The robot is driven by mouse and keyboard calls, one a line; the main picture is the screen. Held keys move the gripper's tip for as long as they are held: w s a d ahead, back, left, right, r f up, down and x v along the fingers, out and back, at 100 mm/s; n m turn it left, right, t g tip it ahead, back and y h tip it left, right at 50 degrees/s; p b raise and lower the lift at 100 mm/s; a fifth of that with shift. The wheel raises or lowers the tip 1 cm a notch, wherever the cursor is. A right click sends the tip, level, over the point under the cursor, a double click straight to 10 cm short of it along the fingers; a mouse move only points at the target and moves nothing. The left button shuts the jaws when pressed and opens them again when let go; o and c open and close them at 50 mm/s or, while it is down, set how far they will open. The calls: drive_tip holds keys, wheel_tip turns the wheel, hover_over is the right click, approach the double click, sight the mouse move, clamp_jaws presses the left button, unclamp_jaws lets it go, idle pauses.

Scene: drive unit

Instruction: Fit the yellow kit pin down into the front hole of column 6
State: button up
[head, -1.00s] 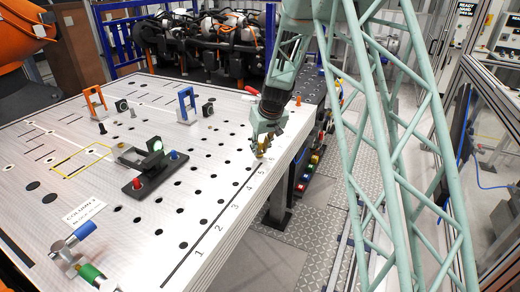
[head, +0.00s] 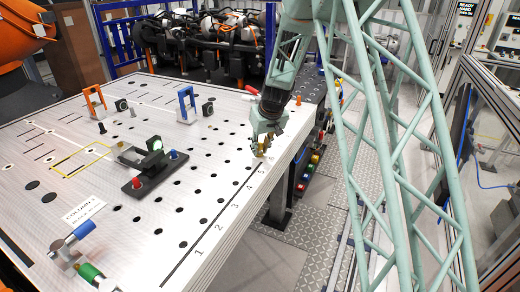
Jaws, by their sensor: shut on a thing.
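My gripper (head: 262,145) is at the right edge of the white hole-patterned table (head: 130,245), near the printed numbers 5 and 6. It is shut on the yellow kit pin (head: 261,153), a small yellow piece below the fingers. The pin points down close to the table top. I cannot tell whether its lower end is in a hole or above it. The front hole of column 6 is hidden by my gripper and the pin. Rows of dark holes for the lower-numbered columns show to the left.
A dark fixture (head: 148,168) with red and blue knobs stands mid-table. Orange (head: 94,99) and blue (head: 187,103) arches stand farther back. The table's right edge is close to my gripper.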

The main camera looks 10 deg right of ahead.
drive_tip(key=o, duration=1)
drive_tip(key=shift+r, duration=0.1)
drive_tip(key=shift+v, duration=5.9)
